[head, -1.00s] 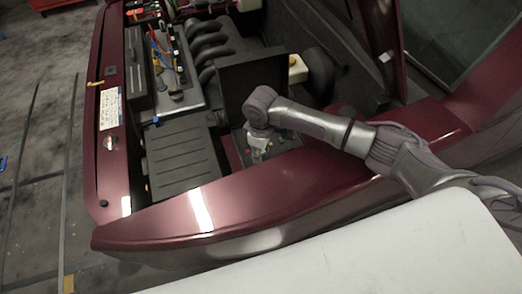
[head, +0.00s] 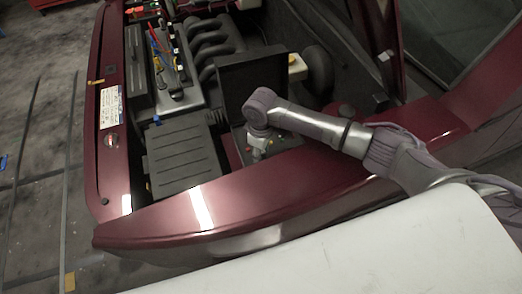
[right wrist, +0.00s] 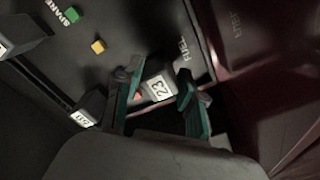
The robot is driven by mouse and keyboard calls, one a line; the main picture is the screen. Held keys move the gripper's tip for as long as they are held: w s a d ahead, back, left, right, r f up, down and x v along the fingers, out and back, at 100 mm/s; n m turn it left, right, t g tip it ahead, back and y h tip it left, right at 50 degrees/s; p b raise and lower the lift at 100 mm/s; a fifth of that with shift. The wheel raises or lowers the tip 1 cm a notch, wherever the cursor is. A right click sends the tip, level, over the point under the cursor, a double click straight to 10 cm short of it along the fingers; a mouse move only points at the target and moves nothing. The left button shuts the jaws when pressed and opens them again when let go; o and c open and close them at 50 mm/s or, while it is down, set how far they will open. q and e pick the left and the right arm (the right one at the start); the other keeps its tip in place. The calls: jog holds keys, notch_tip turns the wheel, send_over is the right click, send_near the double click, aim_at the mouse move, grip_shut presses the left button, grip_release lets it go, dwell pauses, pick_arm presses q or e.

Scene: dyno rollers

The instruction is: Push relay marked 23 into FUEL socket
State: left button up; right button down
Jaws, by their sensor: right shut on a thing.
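The relay marked 23 (right wrist: 158,86) is a dark block with a white label, seen in the right wrist view between the two green-edged fingers of my right gripper (right wrist: 163,92), which is shut on it. The word FUEL (right wrist: 185,48) is printed on the dark panel just beyond the relay. The fingers and relay cover the socket area, so I cannot tell whether the relay is seated. In the head view my right gripper (head: 257,152) points down into the fuse box (head: 279,147) in the engine bay. My left gripper is not in view.
In the right wrist view, another labelled relay (right wrist: 87,112) stands left of the gripper, with a green fuse (right wrist: 71,14) and a yellow fuse (right wrist: 98,47) by the word SPARE. The open box lid (head: 249,84) stands behind my gripper; the maroon fender (head: 290,190) lies in front.

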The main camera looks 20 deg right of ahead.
jog(key=shift+f, duration=0.25)
jog(key=c, duration=0.6)
grip_release()
